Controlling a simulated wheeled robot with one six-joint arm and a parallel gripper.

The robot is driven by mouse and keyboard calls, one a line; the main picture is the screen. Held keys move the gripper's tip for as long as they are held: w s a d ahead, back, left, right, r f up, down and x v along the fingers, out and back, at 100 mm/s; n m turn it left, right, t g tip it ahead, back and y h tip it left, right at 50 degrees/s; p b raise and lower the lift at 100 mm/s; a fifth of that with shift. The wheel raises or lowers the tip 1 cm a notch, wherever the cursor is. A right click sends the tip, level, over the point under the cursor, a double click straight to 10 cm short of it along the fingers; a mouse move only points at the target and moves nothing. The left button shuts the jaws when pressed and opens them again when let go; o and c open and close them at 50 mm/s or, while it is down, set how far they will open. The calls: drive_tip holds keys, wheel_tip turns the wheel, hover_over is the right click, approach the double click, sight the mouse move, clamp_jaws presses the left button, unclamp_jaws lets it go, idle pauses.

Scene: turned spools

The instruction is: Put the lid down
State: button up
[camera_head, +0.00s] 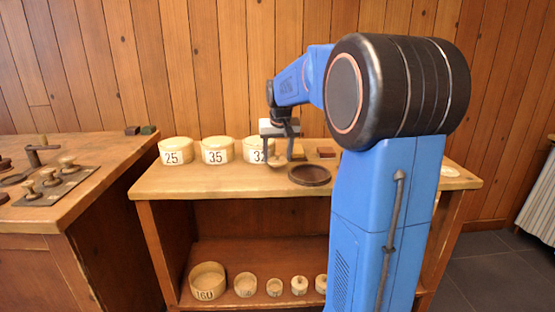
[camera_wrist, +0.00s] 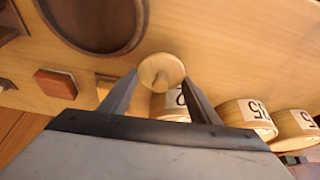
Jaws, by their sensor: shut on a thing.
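My gripper (camera_head: 279,150) is over the bench top, in front of the pot marked 32 (camera_head: 257,150). In the wrist view its two fingers (camera_wrist: 160,75) are shut on the pale round wooden lid (camera_wrist: 168,66), which has a small knob. The lid is small and partly hidden in the head view. I cannot tell whether it touches the bench. The pot behind it shows partly in the wrist view (camera_wrist: 170,108). Pots marked 35 (camera_head: 218,150) and 25 (camera_head: 176,151) stand to its left in the head view.
A dark round tray (camera_head: 310,176) lies empty just right of my gripper. A reddish block (camera_head: 326,153) is behind it. The left bench holds a plate with knobbed pieces (camera_head: 58,184). The bench's front left is clear.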

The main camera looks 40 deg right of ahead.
drive_tip(key=shift+f, duration=0.8)
drive_tip(key=shift+f, duration=0.15)
drive_tip(key=o, duration=1)
